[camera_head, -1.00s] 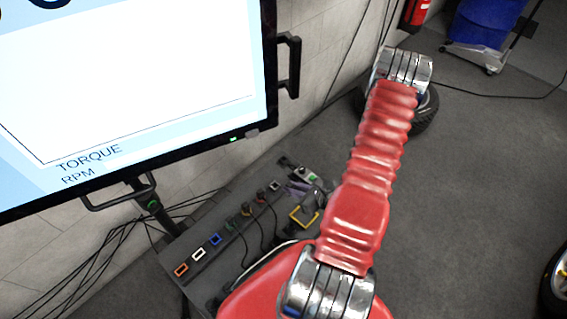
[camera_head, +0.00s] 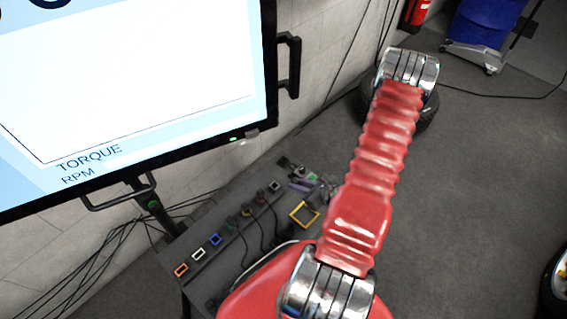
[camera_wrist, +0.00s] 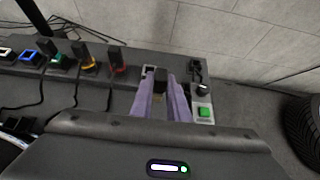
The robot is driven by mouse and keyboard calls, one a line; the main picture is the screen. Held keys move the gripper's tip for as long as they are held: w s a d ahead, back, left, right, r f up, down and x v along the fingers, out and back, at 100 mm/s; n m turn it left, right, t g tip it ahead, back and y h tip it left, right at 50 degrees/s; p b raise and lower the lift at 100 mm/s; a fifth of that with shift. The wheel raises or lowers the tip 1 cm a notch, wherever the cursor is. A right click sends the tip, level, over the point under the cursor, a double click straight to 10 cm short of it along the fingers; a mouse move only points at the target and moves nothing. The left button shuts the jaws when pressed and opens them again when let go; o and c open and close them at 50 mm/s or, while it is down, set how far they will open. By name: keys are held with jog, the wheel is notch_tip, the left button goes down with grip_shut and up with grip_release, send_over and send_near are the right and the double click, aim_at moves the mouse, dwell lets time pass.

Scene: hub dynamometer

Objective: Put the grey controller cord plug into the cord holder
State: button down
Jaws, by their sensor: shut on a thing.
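My gripper (camera_wrist: 162,85) shows two purple fingers in the wrist view, shut on a dark plug, the grey controller cord plug (camera_wrist: 160,76). Its fingertips are at the right end of the holder row. A pale-rimmed cord holder (camera_wrist: 148,72) lies just beside the left fingertip, partly hidden by it. I cannot tell whether the plug touches or has entered this holder. In the head view my gripper (camera_head: 300,184) is a small purple shape just right of the pale-rimmed cord holder (camera_head: 275,187); the plug is not clear there.
White (camera_wrist: 6,53), blue (camera_wrist: 31,57), green, yellow and red holders stand left in the row, several with plugs and cords. A box with a green button (camera_wrist: 204,112) is close right of my gripper. A yellow square frame (camera_head: 304,214) lies on the bench. The wall is behind.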

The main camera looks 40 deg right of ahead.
jog(key=w+d, duration=0.1)
jog(key=d, duration=1)
jog(key=shift+w, duration=0.2)
dwell(1.4)
jog(key=shift+w, duration=0.15)
jog(key=w+a, duration=0.2)
jog(key=w, duration=1.3)
dwell(2.5)
jog(key=shift+a, duration=0.1)
jog(key=shift+f, duration=0.1)
jog(key=shift+f, duration=1.85)
